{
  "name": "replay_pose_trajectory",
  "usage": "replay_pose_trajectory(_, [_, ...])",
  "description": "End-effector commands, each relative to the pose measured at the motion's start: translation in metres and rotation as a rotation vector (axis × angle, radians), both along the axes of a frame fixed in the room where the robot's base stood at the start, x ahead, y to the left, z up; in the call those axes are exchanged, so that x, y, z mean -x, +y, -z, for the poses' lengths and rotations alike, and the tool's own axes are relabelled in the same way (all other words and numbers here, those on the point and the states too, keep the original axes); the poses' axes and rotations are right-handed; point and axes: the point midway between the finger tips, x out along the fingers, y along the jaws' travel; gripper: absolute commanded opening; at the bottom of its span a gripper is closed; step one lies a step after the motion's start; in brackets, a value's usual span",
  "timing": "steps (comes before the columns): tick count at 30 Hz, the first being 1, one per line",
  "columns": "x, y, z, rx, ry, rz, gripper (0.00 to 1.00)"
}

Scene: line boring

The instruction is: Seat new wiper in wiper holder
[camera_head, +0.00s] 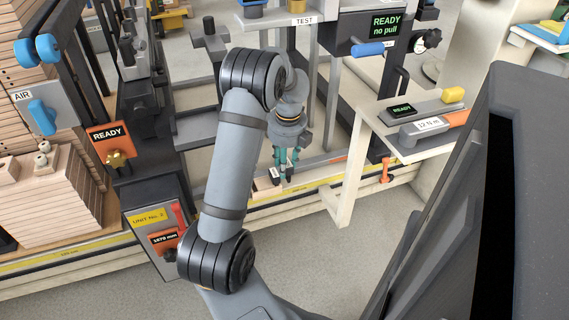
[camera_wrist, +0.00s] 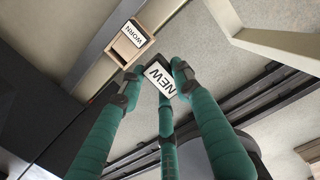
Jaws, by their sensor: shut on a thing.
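In the wrist view, the new wiper (camera_wrist: 160,80), a small block with a white "NEW" label and a dark edge, sits between the green fingers of my gripper (camera_wrist: 157,86). The gripper is shut on it. A wooden tray (camera_wrist: 121,55) lies beyond, up and left of the held wiper and apart from it. It has a dark empty-looking slot and a piece labelled "WORN" (camera_wrist: 137,33). In the head view my gripper (camera_head: 286,172) points down beside the small wooden tray (camera_head: 262,187). I cannot make out the wiper holder for certain in either view.
A pale side table (camera_head: 393,150) with a tool labelled "12 N m" (camera_head: 427,125) stands to the right. A "TEST" frame (camera_head: 303,21) is behind my arm. A "UNIT No. 2" box (camera_head: 150,217) and stacked wood (camera_head: 50,215) are left. Grey floor in front is clear.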

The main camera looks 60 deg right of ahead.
Motion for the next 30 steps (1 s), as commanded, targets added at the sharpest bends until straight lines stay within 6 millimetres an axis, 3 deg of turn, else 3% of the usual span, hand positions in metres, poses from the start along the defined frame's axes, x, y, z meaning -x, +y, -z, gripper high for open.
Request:
replay_pose_trajectory(5, [0.000,0.000,0.000,0.000,0.000,0.000,0.05])
replay_pose_trajectory(11, [0.000,0.000,-0.005,0.001,-0.001,0.000,0.05])
replay_pose_trajectory(24, [0.000,0.000,-0.038,0.001,0.000,0.000,0.04])
replay_pose_trajectory(30, [0.000,0.000,-0.041,0.000,0.000,0.000,0.04])
